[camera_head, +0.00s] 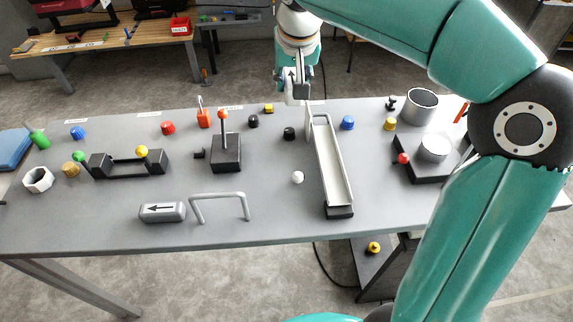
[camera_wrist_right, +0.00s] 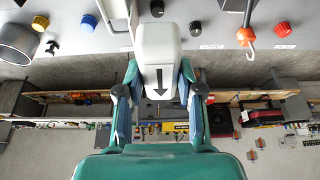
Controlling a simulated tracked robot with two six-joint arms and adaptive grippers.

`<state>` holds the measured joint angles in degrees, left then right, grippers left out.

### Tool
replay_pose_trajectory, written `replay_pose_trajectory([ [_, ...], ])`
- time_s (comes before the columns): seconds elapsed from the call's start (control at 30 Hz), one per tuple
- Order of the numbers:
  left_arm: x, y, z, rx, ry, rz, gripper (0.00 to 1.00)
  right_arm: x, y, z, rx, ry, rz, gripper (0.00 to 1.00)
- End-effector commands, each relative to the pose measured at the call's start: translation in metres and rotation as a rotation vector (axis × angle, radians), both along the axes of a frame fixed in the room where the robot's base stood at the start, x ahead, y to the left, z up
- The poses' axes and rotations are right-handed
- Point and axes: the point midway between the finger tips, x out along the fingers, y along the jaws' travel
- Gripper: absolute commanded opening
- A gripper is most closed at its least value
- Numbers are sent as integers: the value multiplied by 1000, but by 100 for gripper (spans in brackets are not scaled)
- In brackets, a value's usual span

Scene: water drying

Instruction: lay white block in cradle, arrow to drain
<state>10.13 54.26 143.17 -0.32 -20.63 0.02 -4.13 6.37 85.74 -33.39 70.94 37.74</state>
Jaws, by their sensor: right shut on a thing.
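The white block (camera_wrist_right: 158,47) is held between the fingers of my right gripper (camera_wrist_right: 160,80), and a black arrow on its face points down in the right wrist view. In the head view my right gripper (camera_head: 296,82) is at the table's far edge, above and behind the pale trough (camera_head: 331,165). A black holder with two raised ends (camera_head: 128,165), which looks like the cradle, stands at the left of the table, with a green and a yellow ball at its ends. The gripper is well away from it. My left gripper is not in view.
A grey block with an arrow (camera_head: 162,212) lies at the front beside a grey handle (camera_head: 219,197). A black box with an orange-topped lever (camera_head: 226,155) stands behind. A white ball (camera_head: 297,177) and several coloured knobs are scattered about. My right arm covers the table's right side.

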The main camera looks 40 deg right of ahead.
Motion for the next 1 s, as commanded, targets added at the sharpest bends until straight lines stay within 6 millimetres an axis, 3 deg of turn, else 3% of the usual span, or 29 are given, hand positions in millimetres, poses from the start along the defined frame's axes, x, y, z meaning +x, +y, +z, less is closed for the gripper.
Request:
replay_pose_trajectory([
  [0.17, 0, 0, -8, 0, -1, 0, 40, -5, -3, -22, -2, 6, -11, 1],
  [0.6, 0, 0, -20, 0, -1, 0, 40, -5, -3, -132, -2, 6, -12, 1],
  [1.0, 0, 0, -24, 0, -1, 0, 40, -6, -4, -173, -1, 5, -11, 1],
])
